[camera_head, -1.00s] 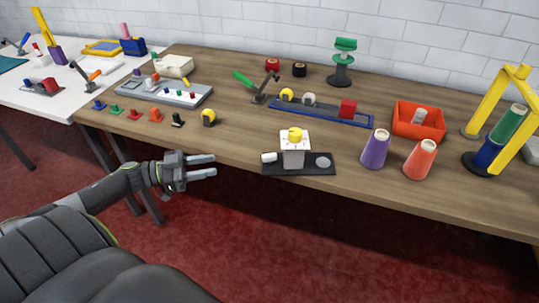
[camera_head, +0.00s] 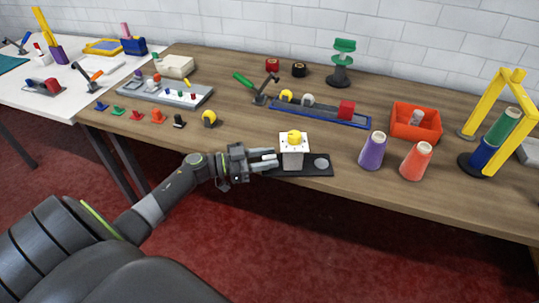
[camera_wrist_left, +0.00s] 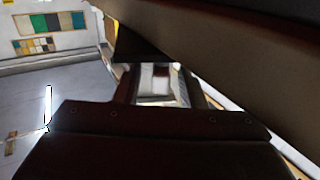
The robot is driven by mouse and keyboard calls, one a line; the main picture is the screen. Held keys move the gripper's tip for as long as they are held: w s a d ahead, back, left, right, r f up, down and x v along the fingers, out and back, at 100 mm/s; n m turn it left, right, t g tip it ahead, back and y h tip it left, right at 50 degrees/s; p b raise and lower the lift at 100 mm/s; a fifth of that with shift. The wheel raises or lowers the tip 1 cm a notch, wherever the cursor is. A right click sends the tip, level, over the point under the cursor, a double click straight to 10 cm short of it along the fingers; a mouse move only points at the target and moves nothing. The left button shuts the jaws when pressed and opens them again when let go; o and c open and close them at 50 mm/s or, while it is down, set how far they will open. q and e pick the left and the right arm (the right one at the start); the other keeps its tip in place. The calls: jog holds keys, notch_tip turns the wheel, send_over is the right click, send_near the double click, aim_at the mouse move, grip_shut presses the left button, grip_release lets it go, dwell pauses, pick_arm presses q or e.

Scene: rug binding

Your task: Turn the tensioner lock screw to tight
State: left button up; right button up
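A small tensioner unit stands at the front edge of the wooden table: a black base plate (camera_head: 309,171), a white block (camera_head: 292,154), a yellow knob (camera_head: 294,138) on top and a grey disc (camera_head: 321,164) at the right. Which part is the lock screw is not marked. My left gripper (camera_head: 268,158) points right, with its fingertips at the left side of the block, where they hide the white side knob. Its fingers look apart, with a pale shape (camera_wrist_left: 160,80) between them in the left wrist view; contact cannot be seen. My right gripper is out of view.
A purple cone (camera_head: 374,150) and an orange cone (camera_head: 416,161) stand to the right of the unit. A blue tray (camera_head: 330,116) lies behind it and an orange bin (camera_head: 414,123) stands at back right.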

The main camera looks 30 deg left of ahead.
pick_arm(q)
jog(key=shift+w+d, duration=0.35)
grip_shut()
jog(key=shift+f+m+g+h+b, duration=0.1)
jog(key=shift+m+g+h+b, duration=0.4)
jog(key=shift+m+g+h, duration=0.5)
jog(key=shift+g, duration=0.5)
